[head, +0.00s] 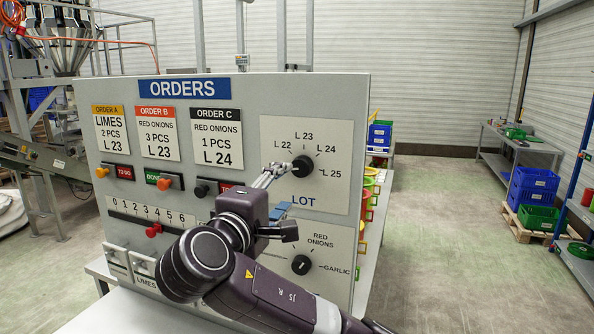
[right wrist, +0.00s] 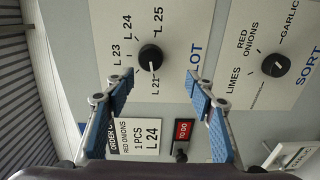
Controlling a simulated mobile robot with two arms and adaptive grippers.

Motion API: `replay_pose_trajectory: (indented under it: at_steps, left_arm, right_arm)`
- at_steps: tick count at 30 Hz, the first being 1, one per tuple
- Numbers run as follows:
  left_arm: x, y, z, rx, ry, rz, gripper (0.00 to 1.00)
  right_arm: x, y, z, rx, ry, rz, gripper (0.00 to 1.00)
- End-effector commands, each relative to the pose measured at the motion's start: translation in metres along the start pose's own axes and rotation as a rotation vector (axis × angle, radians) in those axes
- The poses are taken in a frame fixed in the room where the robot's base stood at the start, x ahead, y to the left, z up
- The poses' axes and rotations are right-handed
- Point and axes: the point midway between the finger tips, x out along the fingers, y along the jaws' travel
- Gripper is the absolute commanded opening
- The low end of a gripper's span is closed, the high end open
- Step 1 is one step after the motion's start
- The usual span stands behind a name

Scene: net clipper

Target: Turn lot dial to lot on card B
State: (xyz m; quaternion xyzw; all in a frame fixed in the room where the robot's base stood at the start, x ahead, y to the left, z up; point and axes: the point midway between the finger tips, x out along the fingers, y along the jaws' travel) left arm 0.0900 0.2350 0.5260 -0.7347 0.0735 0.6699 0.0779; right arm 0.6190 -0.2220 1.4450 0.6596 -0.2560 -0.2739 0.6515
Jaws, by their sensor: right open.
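The black lot dial (head: 302,166) is on the pale LOT plate at the panel's right, ringed by L 22, L 23, L 24 and L 25. Card B (head: 157,133) has a red header and reads RED ONIONS, 3 PCS, L 23. My right gripper (head: 271,176) is just left of the dial in the head view. In the right wrist view, its blue-padded fingers are apart and empty, with the dial beyond them. My left gripper is out of view.
Below the lot plate is the sort dial (head: 301,265). Card A (head: 110,132) and card C (head: 216,138) flank card B. Bins stand behind the panel.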

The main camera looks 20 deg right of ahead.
Motion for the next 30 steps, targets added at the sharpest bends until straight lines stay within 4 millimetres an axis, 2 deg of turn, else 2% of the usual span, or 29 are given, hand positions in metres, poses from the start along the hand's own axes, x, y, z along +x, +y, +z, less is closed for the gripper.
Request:
replay_pose_trajectory:
  at_steps: [1, 5, 18, 22, 30]
  left_arm:
    - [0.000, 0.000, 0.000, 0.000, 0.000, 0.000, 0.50]
    - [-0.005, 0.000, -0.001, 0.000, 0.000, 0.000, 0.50]
    - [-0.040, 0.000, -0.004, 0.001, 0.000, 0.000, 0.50]
    - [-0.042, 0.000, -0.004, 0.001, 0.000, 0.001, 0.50]
    - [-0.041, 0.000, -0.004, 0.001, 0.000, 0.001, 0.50]
  right_arm:
    - [-0.001, 0.010, 0.002, 0.000, -0.011, 0.018, 0.50]
    - [0.005, 0.018, 0.004, -0.005, -0.022, 0.032, 0.50]
    - [0.068, 0.020, 0.004, -0.004, -0.020, 0.029, 0.50]
    - [0.075, 0.018, 0.005, -0.003, -0.019, 0.028, 0.50]
    - [0.077, 0.017, 0.004, -0.001, -0.017, 0.028, 0.49]
